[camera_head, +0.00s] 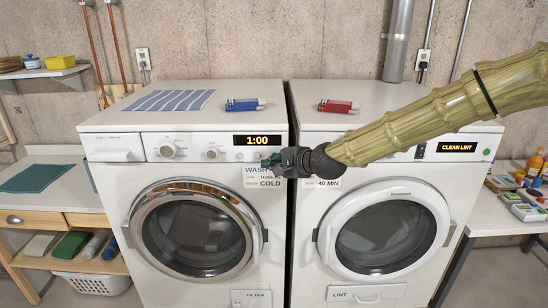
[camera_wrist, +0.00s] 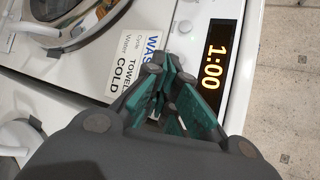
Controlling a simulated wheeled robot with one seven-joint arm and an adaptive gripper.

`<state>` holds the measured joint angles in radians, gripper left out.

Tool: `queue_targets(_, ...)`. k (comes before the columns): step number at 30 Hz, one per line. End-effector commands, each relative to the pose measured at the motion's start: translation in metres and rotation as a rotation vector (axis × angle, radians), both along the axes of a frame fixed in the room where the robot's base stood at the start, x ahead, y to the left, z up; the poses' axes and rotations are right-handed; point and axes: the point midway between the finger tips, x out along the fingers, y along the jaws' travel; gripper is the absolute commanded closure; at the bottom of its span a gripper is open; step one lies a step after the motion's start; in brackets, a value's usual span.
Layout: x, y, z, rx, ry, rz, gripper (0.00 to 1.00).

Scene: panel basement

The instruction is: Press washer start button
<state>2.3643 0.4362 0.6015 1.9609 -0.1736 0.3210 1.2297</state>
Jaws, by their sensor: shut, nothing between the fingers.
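The white washer (camera_head: 118,192) stands left of centre, with a round glass door. Its control panel has knobs and an amber display (camera_head: 257,140) reading 1:00; the display also shows in the wrist view (camera_wrist: 216,65). My gripper (camera_head: 268,161) has shut, teal fingers and is empty. It is at the panel just below the display. In the wrist view the fingertips (camera_wrist: 158,84) lie between the display and the wash label (camera_wrist: 131,52). I cannot tell whether they touch the panel. No start button can be clearly made out; my fingers cover part of the panel.
A white dryer (camera_head: 305,235) with a "CLEAN LINT" display stands close on the right; my arm crosses its front. Blue (camera_head: 245,104) and red (camera_head: 338,106) items lie on the machine tops. A laundry basket (camera_head: 92,284) is at lower left.

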Motion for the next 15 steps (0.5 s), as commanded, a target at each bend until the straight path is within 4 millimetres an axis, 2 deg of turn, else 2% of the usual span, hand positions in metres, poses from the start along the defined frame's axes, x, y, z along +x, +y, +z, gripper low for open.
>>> queue_targets(6, 0.014, 0.000, 0.000, 0.000, 0.000, 0.000, 1.00)
queue_targets(15, 0.017, 0.000, 0.000, -0.001, -0.001, 0.000, 1.00)
